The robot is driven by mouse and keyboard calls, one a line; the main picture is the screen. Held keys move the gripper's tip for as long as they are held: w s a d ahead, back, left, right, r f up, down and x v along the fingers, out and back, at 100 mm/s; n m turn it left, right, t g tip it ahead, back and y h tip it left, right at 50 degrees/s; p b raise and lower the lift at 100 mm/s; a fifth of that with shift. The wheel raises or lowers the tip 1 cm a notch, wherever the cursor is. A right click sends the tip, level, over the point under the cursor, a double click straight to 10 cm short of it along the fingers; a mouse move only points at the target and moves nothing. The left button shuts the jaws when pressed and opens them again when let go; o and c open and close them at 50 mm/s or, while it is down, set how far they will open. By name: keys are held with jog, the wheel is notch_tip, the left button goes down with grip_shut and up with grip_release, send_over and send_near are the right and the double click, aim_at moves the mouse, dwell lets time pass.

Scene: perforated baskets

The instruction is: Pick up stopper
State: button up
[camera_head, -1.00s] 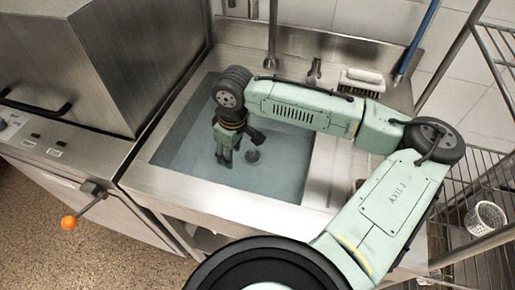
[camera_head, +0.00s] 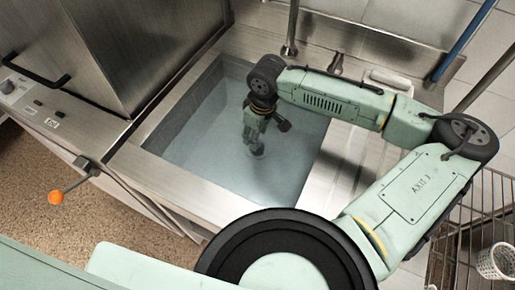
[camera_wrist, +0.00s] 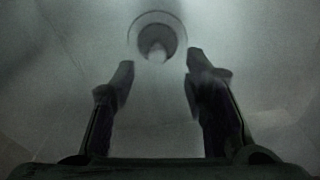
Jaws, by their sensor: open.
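I cannot tell whether the fingers touch the stopper.
The steel basin seems to hold water. A faucet (camera_head: 336,62) and a white brush (camera_head: 390,78) are behind it. A steel machine (camera_head: 150,45) stands at left, with an orange-knobbed lever (camera_head: 56,197) in front. A wire rack with a perforated basket (camera_head: 496,262) is at right.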

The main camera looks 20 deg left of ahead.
jog(key=f+b, duration=0.4)
jog(key=shift+w+f, duration=0.2)
jog(key=shift+f, duration=0.15)
jog(key=shift+a+f+b, duration=0.1)
jog(key=shift+f+b, duration=0.25)
jog(key=shift+b, duration=0.2)
jog(key=shift+r, duration=0.1)
jog(key=shift+c, duration=0.5)
grip_shut()
